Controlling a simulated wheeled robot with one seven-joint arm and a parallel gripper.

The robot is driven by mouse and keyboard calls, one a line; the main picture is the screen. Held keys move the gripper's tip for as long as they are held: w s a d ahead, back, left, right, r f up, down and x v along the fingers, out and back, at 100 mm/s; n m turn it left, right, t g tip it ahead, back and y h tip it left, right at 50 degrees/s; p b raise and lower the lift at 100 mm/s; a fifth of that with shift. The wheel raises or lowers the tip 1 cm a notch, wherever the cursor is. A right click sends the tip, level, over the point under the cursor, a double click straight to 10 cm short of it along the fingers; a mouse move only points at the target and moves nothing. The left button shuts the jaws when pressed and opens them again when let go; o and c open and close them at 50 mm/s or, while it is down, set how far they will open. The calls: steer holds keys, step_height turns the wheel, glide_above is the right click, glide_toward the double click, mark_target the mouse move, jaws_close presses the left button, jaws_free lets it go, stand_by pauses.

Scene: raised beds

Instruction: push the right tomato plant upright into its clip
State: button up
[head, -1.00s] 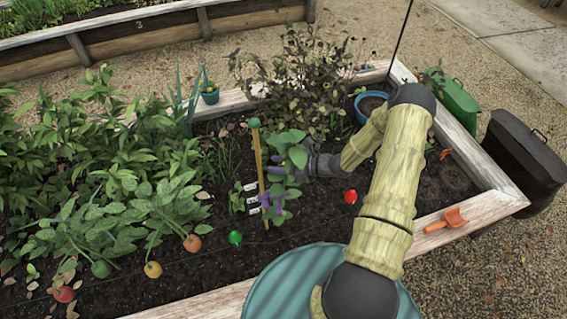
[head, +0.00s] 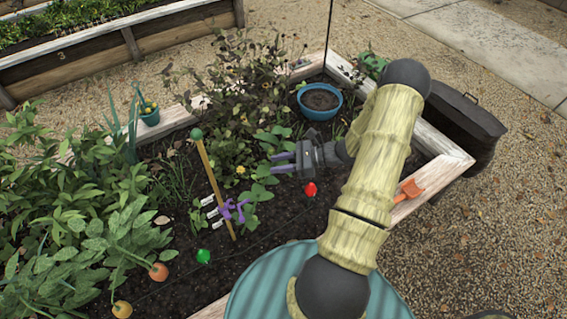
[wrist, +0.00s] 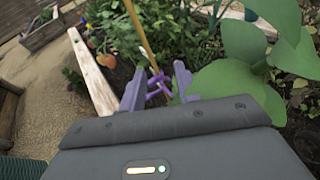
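A wooden stake (head: 214,182) with a green ball on top stands in the bed and carries a purple clip (head: 232,210). The tomato plant (head: 262,172) has broad green leaves to the right of the stake and leans away from it. Its stem is mostly hidden, and I cannot see it inside the clip. My gripper (head: 283,160) points left at the plant's leaves, its fingers apart with nothing held between them. In the wrist view, the stake (wrist: 141,38) and clip (wrist: 158,86) show beyond the open fingers, and large leaves (wrist: 228,82) fill the right side, close to the right finger.
A red ball marker (head: 310,189) and a green one (head: 203,256) sit on the soil. A blue pot (head: 319,101) stands behind my gripper. Dense leafy plants (head: 60,190) fill the left. An orange trowel (head: 409,190) lies on the bed's right edge.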

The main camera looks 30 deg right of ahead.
steer(key=shift+s+d+r, duration=0.1)
steer(key=shift+s+d, duration=0.15)
steer(key=shift+d, duration=0.25)
steer(key=s+a+r+n+g+h+p, duration=0.1)
steer(key=s+a+r+n+h+p, duration=0.1)
steer(key=r+n, duration=0.5)
steer(key=s+a+r+n+g+h+p, duration=0.2)
steer(key=s+a+r+n+h, duration=0.3)
steer(key=r+n, duration=0.3)
steer(key=s+a+r+n+g+h+p, duration=0.1)
steer(key=s+a+r+n+h+p, duration=0.2)
steer(key=a+r+n+h, duration=0.3)
step_height(320, 180, up, 2)
steer(key=s+n, duration=0.1)
steer(key=n, duration=0.2)
steer(key=shift+g, duration=0.3)
steer(key=shift+c, duration=0.4)
